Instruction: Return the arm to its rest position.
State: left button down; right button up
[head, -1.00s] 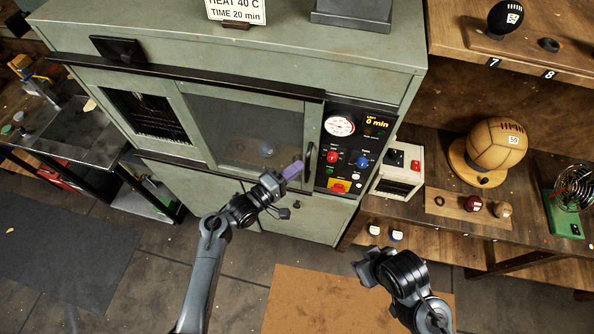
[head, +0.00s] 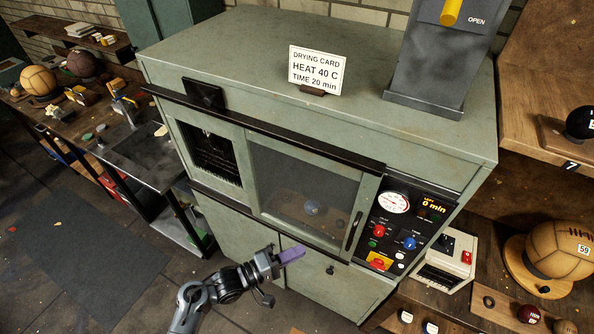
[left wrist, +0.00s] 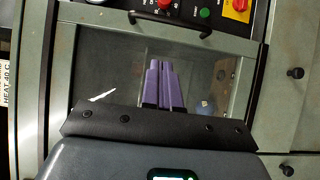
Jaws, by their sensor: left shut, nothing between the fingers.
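My left gripper (head: 291,255) is in front of the lower front of the green drying cabinet (head: 300,105), below its glass sliding door (head: 298,192). Its purple fingers are shut with nothing between them. In the left wrist view the closed fingers (left wrist: 163,84) point toward the glass door and its black handle (left wrist: 170,24). I cannot tell from these views how far they are from the door. My right gripper is out of the head view now.
A control panel (head: 403,228) with a gauge and knobs is right of the door. A small ball (head: 312,208) shows behind the glass. A white box (head: 447,262) and a tan ball (head: 557,250) stand on the right bench. Dark floor (head: 75,260) lies open at left.

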pick_arm(q)
jog(key=s+a+f+n+y+p, duration=0.1)
jog(key=s+f+y, duration=0.15)
jog(key=s, duration=0.45)
jog(key=s+a+f+n+y+p, duration=0.1)
jog(key=s+f+p, duration=0.1)
jog(key=s+f, duration=0.3)
jog(key=s+a+r+m+g+y, duration=0.1)
jog(key=s+a+r+m+y, duration=0.2)
jog(key=a, duration=0.4)
jog(key=s+a+r+m+g+y+p, duration=0.1)
jog(key=s+a+r+m+y, duration=0.2)
jog(key=s+a+y, duration=0.2)
jog(key=s+a+r+m+g+y, duration=0.2)
jog(key=s+a+r+m+y, duration=0.1)
jog(key=a, duration=0.6)
jog(key=shift+s+r+y, duration=0.55)
jog(key=shift+s+y, duration=0.2)
jog(key=shift+s, duration=0.25)
